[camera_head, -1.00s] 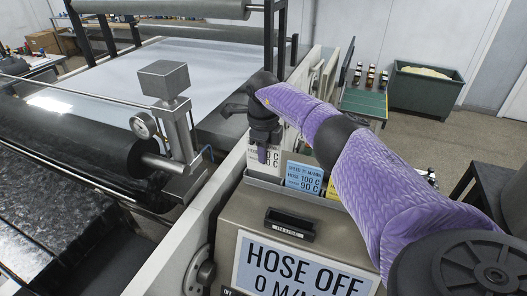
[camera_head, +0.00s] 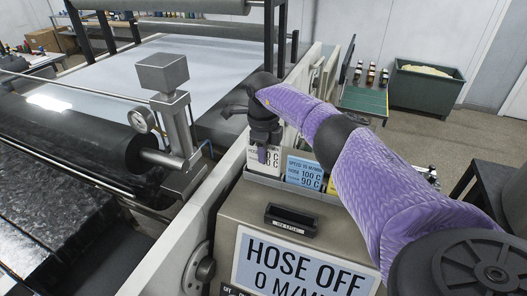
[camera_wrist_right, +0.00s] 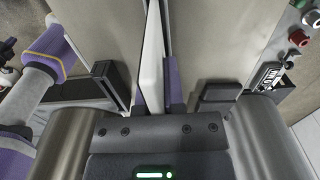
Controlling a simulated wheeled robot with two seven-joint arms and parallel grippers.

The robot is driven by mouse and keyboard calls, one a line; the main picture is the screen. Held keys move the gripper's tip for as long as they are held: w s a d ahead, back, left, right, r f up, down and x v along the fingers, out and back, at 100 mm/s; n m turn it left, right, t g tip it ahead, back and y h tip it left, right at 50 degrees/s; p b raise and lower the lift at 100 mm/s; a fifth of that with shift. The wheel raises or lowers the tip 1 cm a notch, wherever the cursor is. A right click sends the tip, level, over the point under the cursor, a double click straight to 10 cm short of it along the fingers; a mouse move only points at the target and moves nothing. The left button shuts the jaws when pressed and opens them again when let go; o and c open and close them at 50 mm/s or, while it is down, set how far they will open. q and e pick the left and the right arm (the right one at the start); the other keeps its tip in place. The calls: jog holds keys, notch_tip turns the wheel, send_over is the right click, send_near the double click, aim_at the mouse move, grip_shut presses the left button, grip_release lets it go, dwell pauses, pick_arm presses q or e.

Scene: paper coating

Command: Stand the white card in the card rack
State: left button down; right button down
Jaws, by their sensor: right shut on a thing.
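The white card (camera_head: 256,161) with black print stands upright at the left end of the grey card rack (camera_head: 290,189) in the head view. My right gripper (camera_head: 265,155) points down and is shut on the card's upper part. In the right wrist view the white card (camera_wrist_right: 152,65) shows nearly edge-on, beside a purple finger (camera_wrist_right: 173,82). The card's lower edge is hidden, so I cannot tell whether it touches the rack floor. A blue card (camera_head: 303,172) stands in the rack just right of it. My left gripper is not in view.
A yellow card (camera_head: 331,187) stands farther right, partly behind my arm. A small black holder (camera_head: 290,220) sits on the machine box in front, above the HOSE OFF sign (camera_head: 300,262). The roller post (camera_head: 176,125) stands to the left.

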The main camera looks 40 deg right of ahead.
jog(key=shift+f+b, duration=1.15)
jog(key=shift+f, duration=0.35)
jog(key=c, duration=0.7)
grip_release()
jog(key=shift+o, duration=0.2)
notch_tip(320, 180, up, 10)
jog(key=shift+r+b, duration=0.1)
jog(key=shift+b, duration=0.45)
